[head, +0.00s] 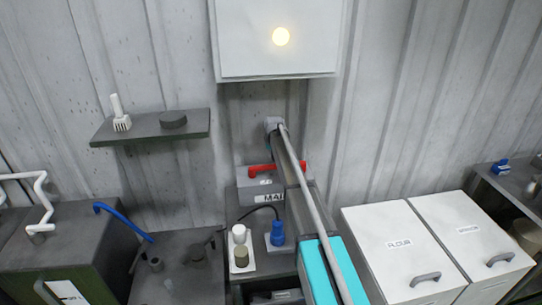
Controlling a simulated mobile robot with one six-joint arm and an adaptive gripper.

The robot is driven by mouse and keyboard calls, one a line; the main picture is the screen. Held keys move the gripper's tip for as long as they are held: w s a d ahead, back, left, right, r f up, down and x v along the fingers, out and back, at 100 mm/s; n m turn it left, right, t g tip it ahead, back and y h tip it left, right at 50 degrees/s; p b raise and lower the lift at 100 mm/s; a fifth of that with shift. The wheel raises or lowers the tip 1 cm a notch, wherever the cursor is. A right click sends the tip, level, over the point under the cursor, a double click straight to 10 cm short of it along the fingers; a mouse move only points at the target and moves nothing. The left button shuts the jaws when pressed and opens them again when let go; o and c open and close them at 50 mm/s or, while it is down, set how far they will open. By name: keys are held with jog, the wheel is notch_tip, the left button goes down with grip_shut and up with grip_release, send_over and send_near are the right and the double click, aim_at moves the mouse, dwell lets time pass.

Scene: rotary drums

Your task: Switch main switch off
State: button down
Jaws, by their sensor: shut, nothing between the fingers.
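The main switch is a grey box (258,184) with a red handle (262,170) low on the wall, in the middle of the head view. A sign (270,198) below it reads "MAI" before my arm covers the rest. The red handle lies roughly level, and a bit of red also shows just right of my arm. My arm crosses in front of the right part of the switch. I cannot make out my gripper or its fingers, so I cannot tell whether anything touches the handle.
A dark shelf (150,130) is at left. A blue plug (277,234) stands below the switch. White bins (375,225) stand at right; dark drums (70,245) with pipes stand at left.

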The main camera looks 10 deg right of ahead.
aim_at(264, 170)
jog(key=b+x, duration=0.2)
jog(key=shift+f, duration=0.3)
jog(key=shift+s+r, duration=0.15)
jog(key=shift+s, duration=1.8)
jog(key=shift+a, duration=0.1)
